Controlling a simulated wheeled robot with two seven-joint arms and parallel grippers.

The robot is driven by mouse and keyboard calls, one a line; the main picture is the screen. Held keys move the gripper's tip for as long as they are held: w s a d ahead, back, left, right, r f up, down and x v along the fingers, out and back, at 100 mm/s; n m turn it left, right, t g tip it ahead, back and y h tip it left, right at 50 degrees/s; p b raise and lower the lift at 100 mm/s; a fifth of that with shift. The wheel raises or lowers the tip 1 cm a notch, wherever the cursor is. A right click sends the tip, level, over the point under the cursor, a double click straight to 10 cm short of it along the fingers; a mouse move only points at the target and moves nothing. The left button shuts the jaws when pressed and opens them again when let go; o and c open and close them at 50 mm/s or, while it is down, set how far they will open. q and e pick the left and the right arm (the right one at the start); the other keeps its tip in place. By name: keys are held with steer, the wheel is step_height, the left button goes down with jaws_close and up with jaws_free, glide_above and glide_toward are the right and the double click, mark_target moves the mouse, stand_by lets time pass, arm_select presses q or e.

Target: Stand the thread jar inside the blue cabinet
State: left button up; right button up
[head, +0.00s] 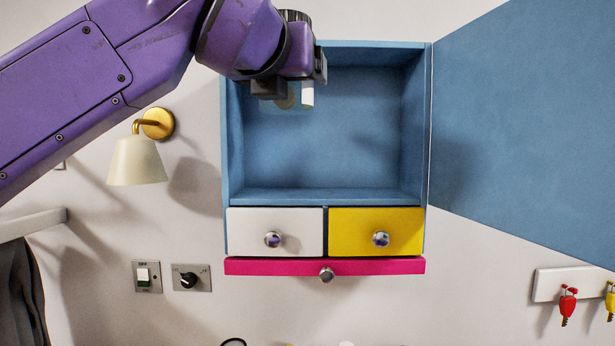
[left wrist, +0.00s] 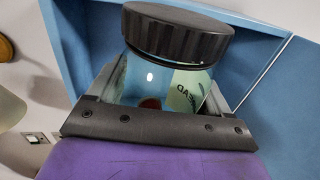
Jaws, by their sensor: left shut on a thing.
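The blue cabinet (head: 325,195) hangs on the wall with its door (head: 530,120) swung open to the right. Its upper compartment is open and looks empty. My left gripper (head: 290,92) is at the compartment's upper left, in front of or just inside the opening; I cannot tell how deep. In the left wrist view it is shut on the thread jar (left wrist: 165,75), a clear jar with a black ribbed lid and a pale label reading "EAD". The jar's lower part is hidden by the gripper. In the head view the jar is mostly hidden behind the gripper. My right gripper is not in view.
Below the compartment are a white drawer (head: 250,232), a yellow drawer (head: 400,232) and a pink drawer (head: 375,266), all with round knobs. A wall lamp (head: 137,160) is on the left. A rack (head: 550,283) with red and yellow items is at lower right.

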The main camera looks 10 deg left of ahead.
arm_select(q)
steer(key=w+f+p, duration=0.1)
steer(key=w+f, duration=0.1)
steer(key=w, duration=0.1)
steer(key=w+f+p, duration=0.1)
steer(key=w+f, duration=0.2)
steer(key=w, duration=0.1)
steer(key=w+f+p, duration=0.1)
steer(key=w+f, duration=0.1)
steer(key=w, duration=0.2)
steer(key=shift+w+a+f, duration=0.25)
steer(key=shift+a+f, duration=0.1)
steer(key=shift+f, duration=0.05)
steer(key=shift+w+f, duration=0.2)
steer(key=shift+f, duration=0.1)
steer(key=f, duration=0.1)
steer(key=w+f+p, duration=0.1)
steer(key=f, duration=0.1)
steer(key=shift+f, duration=0.6)
steer(key=shift+a, duration=0.1)
steer(key=shift+s+f, duration=0.1)
